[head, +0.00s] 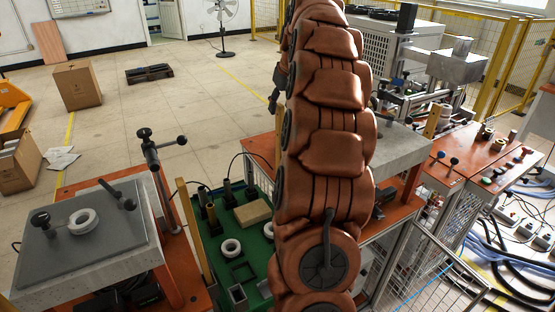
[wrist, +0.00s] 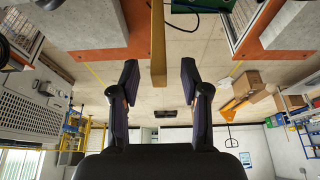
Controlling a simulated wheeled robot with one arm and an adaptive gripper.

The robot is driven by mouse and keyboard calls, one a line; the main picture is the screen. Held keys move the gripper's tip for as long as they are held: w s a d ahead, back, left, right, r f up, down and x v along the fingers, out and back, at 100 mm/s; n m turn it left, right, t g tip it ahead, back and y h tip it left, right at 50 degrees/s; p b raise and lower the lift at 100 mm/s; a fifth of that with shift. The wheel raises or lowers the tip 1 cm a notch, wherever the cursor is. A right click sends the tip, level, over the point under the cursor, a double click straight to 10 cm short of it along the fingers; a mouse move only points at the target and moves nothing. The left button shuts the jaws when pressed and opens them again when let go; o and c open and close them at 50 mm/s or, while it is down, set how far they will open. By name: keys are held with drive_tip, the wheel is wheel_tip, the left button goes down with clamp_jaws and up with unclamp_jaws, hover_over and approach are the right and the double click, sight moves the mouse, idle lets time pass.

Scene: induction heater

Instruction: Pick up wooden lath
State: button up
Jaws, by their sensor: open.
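A wooden lath (wrist: 158,40) runs down from the top middle of the wrist view, its free end between the two fingers of my gripper (wrist: 159,72). My gripper is open, with a gap on each side of the lath. In the head view my arm covers most of the gripper; only a dark part shows at the arm's left edge. An upright lath (head: 278,128) shows partly there, just left of my arm. Another upright lath (head: 193,232) stands at the left edge of the green work surface (head: 213,267).
A grey slab (head: 85,262) with a white ring (head: 83,221) and clamps stands at the left. A wooden block (head: 253,213) and another white ring (head: 231,248) lie on the green surface. Orange tables with machines stand at the right. Open floor lies behind, with a cardboard box (head: 77,86).

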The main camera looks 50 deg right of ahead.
sight(278, 118)
drive_tip(key=shift+p+x, duration=1.35)
drive_tip(key=shift+x, duration=1.55)
drive_tip(key=shift+s, duration=0.1)
clamp_jaws()
